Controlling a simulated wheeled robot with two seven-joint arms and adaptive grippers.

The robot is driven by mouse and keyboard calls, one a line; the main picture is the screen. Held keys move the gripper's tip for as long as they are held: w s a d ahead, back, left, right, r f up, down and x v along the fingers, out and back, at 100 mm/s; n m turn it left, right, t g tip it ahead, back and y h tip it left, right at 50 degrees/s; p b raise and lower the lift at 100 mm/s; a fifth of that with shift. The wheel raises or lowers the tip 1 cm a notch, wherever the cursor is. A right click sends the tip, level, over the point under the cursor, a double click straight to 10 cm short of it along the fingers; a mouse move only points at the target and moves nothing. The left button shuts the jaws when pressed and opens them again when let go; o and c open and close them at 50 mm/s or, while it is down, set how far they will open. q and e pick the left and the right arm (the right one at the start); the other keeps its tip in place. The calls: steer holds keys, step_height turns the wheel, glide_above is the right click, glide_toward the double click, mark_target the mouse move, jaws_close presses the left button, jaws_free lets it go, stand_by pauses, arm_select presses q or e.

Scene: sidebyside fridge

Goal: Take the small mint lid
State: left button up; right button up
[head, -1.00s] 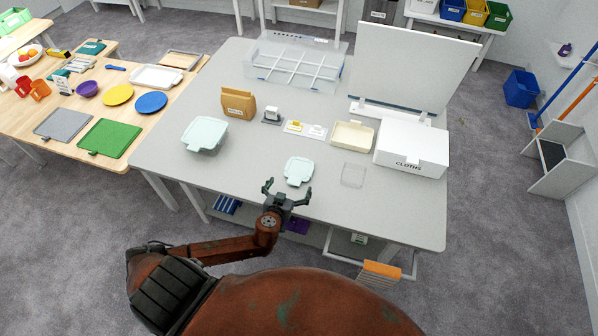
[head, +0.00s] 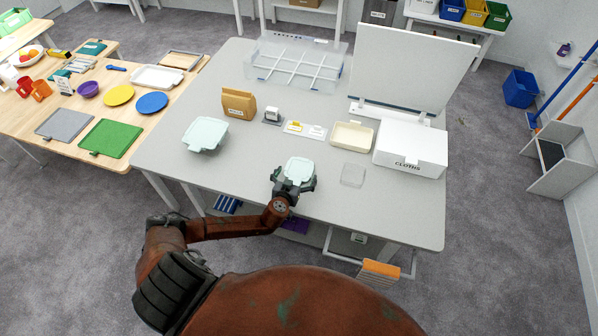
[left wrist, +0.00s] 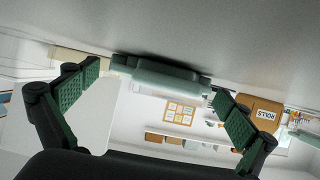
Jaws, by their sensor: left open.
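The small mint lid (head: 300,169) lies on the grey table near its front edge. My left gripper (head: 294,183) is open at the lid's near side, its fingers partly covering that edge in the head view. In the left wrist view, which looks inverted, the lid (left wrist: 162,76) shows edge-on, flat against the table, between the two spread fingers (left wrist: 155,85). I cannot tell whether the fingers touch it. A larger mint lidded box (head: 205,134) stands to the left. My right gripper is not in view.
A clear small tray (head: 353,175) lies right of the lid, with a cream tray (head: 352,135) behind it. A white CLOTHS box (head: 412,150) stands at the right. A brown bag (head: 238,104) and a clear divided organizer (head: 295,66) stand further back.

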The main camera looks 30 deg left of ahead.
arm_select(q)
steer(key=shift+c, duration=0.3)
steer(key=c, duration=1.1)
